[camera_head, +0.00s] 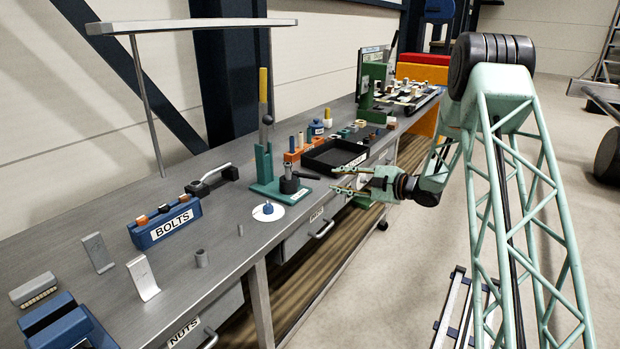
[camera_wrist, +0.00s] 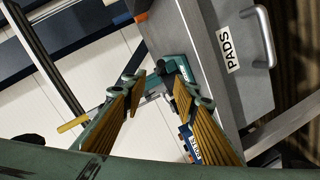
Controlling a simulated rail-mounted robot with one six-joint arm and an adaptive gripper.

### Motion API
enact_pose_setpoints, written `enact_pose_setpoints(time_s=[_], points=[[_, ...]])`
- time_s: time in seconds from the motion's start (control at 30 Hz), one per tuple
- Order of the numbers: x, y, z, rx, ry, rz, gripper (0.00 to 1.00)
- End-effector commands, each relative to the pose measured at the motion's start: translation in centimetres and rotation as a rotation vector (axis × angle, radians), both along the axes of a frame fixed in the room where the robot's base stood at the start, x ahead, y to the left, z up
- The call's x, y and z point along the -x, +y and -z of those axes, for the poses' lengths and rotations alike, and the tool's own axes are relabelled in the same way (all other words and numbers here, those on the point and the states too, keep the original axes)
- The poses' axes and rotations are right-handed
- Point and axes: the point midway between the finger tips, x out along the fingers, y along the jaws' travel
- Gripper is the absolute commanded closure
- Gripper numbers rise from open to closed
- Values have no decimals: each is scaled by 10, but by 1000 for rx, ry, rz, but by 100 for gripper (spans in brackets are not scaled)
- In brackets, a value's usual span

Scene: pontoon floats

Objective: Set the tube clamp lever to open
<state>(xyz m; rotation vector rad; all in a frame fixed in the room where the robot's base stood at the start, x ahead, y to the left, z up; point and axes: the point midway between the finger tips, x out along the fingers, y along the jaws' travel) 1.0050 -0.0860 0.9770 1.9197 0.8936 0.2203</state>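A green stand (camera_head: 265,163) on the bench carries an upright lever with a yellow grip (camera_head: 263,85). A black cylinder with a short side lever (camera_head: 303,176) stands at its right; I cannot tell for certain which lever is the tube clamp's. In the wrist view a teal piece (camera_wrist: 177,67), likely the stand, shows beyond the fingers, and a yellow grip (camera_wrist: 73,124) shows at left. My gripper (camera_head: 340,179) is open and empty at the bench's front edge, right of the stand and apart from it. Its spread yellow-padded fingers also show in the wrist view (camera_wrist: 152,80).
A black tray (camera_head: 335,155) lies behind my gripper. A white disc with a blue knob (camera_head: 268,211) lies in front of the stand. The blue BOLTS holder (camera_head: 165,224) and a black-based grey handle (camera_head: 212,181) are to the left. A PADS drawer (camera_wrist: 228,50) is below the bench edge.

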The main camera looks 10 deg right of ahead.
Motion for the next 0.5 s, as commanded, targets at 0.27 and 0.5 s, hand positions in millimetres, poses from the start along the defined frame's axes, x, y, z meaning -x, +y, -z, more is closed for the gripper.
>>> enact_pose_setpoints(time_s=[0.27, 0.5], points=[[0, 0, 0, 0, 0, -1, 73], [-2, 2, 1, 0, 0, -1, 73]])
